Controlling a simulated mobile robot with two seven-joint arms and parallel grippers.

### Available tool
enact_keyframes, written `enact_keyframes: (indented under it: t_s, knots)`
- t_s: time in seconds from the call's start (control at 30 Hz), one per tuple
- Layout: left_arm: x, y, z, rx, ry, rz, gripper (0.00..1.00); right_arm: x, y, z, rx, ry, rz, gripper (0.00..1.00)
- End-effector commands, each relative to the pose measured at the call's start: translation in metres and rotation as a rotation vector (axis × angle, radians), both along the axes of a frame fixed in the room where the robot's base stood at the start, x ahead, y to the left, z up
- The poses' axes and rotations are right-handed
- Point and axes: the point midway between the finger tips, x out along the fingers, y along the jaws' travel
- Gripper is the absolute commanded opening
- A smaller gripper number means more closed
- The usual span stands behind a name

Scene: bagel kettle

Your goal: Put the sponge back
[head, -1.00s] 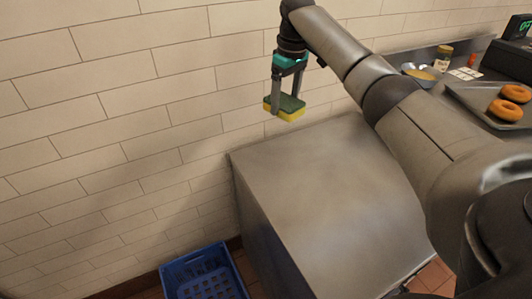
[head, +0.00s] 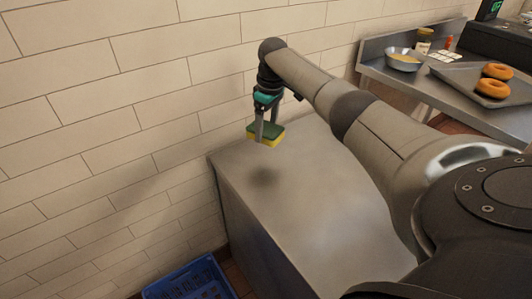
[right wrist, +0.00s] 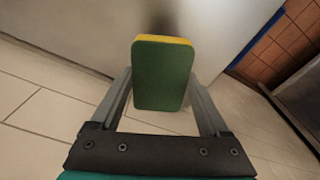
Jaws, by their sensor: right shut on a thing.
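The sponge (head: 268,138) is a small block, green on top and yellow below. My right gripper (head: 267,134) is shut on it and holds it above the left part of a grey metal counter top (head: 310,190), with a shadow on the surface below. In the right wrist view the sponge (right wrist: 162,75) sits between the two fingers of my right gripper (right wrist: 162,95), its green face toward the camera and a yellow edge at the top. My left gripper is not in view.
A tiled wall (head: 100,120) runs along the left and back. A blue crate (head: 190,278) stands on the floor left of the counter. At the right, another counter carries a bowl (head: 403,60) and a tray (head: 460,80) with bagels (head: 493,88). The grey counter top looks clear.

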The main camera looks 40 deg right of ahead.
Motion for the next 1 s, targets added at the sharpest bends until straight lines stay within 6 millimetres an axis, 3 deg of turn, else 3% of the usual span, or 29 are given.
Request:
enact_keyframes:
  t_s: [0.2,1.0]
  knots:
    - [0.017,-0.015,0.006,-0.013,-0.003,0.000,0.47,0.000,0.000,-0.030,0.001,0.002,-0.001,0.27]
    - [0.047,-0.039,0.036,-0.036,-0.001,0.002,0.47,0.000,0.000,-0.080,0.001,0.000,0.000,0.27]
